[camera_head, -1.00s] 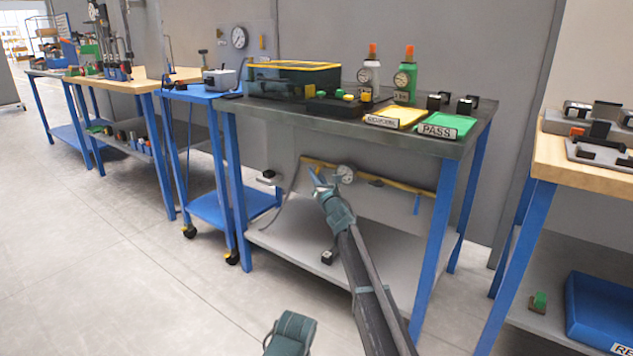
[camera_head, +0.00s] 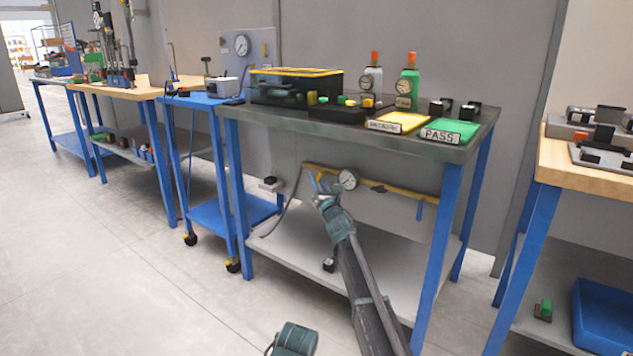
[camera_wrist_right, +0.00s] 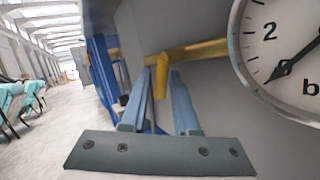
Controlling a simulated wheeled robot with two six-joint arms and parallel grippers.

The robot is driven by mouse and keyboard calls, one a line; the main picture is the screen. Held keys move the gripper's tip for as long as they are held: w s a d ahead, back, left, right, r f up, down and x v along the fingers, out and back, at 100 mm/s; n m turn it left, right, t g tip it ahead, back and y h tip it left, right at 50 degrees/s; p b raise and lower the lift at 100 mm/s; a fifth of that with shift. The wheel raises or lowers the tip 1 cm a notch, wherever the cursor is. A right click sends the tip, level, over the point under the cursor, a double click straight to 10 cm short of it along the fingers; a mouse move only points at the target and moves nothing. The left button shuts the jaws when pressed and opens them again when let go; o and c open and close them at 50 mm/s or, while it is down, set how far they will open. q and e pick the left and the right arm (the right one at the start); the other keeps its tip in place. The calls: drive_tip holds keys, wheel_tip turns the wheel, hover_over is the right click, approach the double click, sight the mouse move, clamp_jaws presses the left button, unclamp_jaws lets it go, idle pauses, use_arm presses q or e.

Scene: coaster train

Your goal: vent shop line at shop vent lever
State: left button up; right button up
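A yellow pipe (camera_head: 385,187) runs along the panel under the dark-topped bench, with a round white gauge (camera_head: 348,180) on it. The gauge fills the upper right of the right wrist view (camera_wrist_right: 285,50). My right gripper (camera_head: 319,179) is at the pipe's left end, just left of the gauge. In the right wrist view its two light-blue fingers are apart, and a yellow lever (camera_wrist_right: 160,77) hanging below the pipe shows between them. I cannot tell whether either finger touches it. A teal part of mine shows at the bottom of the head view; my left gripper's fingers do not show.
The bench's grey lower shelf (camera_head: 285,240) is under my right arm. The bench top holds a black case (camera_head: 295,88), a yellow tray (camera_head: 398,122) and a green PASS tray (camera_head: 462,129). A blue cart (camera_head: 212,209) stands left. Open floor lies front left.

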drive_tip(key=shift+s, duration=0.1)
drive_tip(key=b+v, duration=0.4)
drive_tip(key=v, duration=0.9)
drive_tip(key=shift+s, duration=0.3)
drive_tip(key=shift+d+f, duration=0.1)
